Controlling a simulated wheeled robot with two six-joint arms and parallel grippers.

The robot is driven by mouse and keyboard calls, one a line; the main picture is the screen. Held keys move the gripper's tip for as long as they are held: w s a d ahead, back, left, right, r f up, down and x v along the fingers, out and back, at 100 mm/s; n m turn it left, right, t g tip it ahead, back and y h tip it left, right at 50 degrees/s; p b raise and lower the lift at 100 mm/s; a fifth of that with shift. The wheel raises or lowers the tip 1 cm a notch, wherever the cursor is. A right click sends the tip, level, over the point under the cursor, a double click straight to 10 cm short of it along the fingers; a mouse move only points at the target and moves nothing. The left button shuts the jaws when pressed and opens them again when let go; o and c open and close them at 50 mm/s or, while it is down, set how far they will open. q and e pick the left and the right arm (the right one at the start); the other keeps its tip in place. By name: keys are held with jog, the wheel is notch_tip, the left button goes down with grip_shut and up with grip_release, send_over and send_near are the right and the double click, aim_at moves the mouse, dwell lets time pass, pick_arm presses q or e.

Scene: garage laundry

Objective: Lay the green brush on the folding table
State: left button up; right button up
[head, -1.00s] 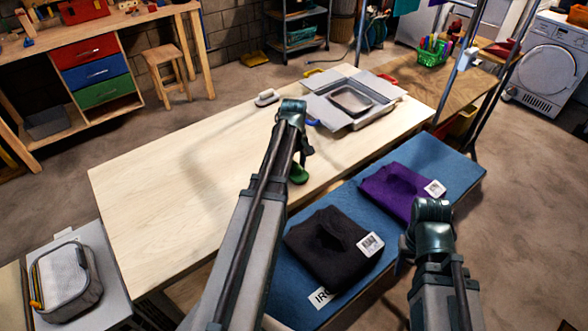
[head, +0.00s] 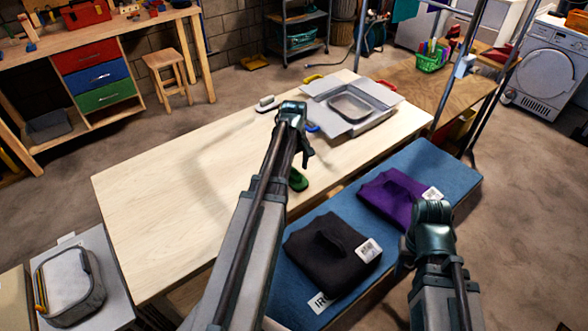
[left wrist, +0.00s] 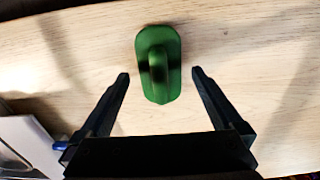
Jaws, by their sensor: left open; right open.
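The green brush (head: 298,180) lies on the pale wooden folding table (head: 170,190), near its edge beside the blue surface. My left arm partly covers it in the head view. In the left wrist view the green brush (left wrist: 158,64) lies flat with its handle upward, beyond the fingertips. My left gripper (left wrist: 160,76) is open and empty above the table, with one finger to each side of the brush's line and not touching it. In the head view my left gripper (head: 306,158) is just above the brush. My right gripper (head: 404,262) is over the blue surface's right edge; its fingers are mostly hidden.
A grey box with open flaps (head: 378,125) and a white-handled brush (head: 267,104) stand at the table's far end. Dark (head: 330,262) and purple (head: 385,200) folded garments lie on the blue surface (head: 425,170). The table's left half is clear.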

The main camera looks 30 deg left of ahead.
aim_at(294, 170)
pick_arm(q)
notch_tip(294, 170, up, 10)
jog(key=p, duration=0.8)
jog(key=shift+f, duration=0.2)
jog(key=s+d+m, duration=0.5)
jog(key=d, duration=0.5)
jog(key=s+d+m, duration=0.6)
jog(key=d, duration=0.4)
jog(key=s+d+m+y, duration=0.1)
jog(key=s+d+m, duration=0.4)
jog(key=d, duration=0.5)
jog(key=shift+s+d+m, duration=0.15)
jog(key=shift+s+m, duration=0.1)
jog(key=shift+m, duration=0.35)
jog(key=shift+f, duration=0.25)
